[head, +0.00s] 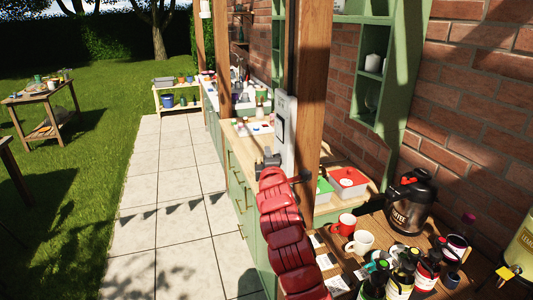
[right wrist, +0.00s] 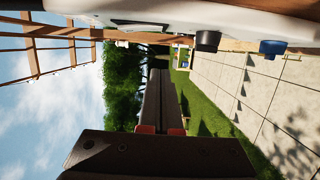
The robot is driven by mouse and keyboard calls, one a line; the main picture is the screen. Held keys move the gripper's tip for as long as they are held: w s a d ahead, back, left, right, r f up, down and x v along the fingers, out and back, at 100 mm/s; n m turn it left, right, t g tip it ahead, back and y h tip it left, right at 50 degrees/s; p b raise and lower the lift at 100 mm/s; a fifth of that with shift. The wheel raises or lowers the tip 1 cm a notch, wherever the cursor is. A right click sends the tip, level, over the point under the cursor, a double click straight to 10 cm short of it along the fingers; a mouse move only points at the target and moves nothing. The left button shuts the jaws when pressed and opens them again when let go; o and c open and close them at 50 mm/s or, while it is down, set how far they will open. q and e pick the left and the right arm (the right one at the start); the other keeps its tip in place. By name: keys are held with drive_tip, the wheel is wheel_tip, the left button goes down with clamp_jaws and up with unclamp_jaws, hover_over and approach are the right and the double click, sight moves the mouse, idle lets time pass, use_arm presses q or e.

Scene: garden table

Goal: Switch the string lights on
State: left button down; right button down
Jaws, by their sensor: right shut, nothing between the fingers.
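A white switch box (head: 285,128) with a dark panel on its face is mounted on the wooden post (head: 308,110) in the head view. My right gripper (head: 267,157) is at the lower left of this box, with its red arm reaching up from below. In the right wrist view its fingers (right wrist: 160,85) are together and empty. A white housing (right wrist: 170,18), likely the same box, runs along the top there, with a black knob-like part (right wrist: 207,41) and a blue one (right wrist: 272,48) beneath it. I cannot tell whether the fingers touch the box. The string lights are not clearly visible. My left gripper is out of view.
A counter at lower right holds a coffee urn (head: 410,200), a red mug (head: 345,224), a white mug (head: 360,242) and several bottles. Green shelves (head: 372,90) hang on the brick wall. The paved path (head: 170,190) on the left is clear.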

drive_tip(key=s+b, duration=0.1)
drive_tip(key=s, duration=0.2)
drive_tip(key=shift+s, duration=0.25)
drive_tip(key=shift+a, duration=0.2)
drive_tip(key=shift+f, duration=0.1)
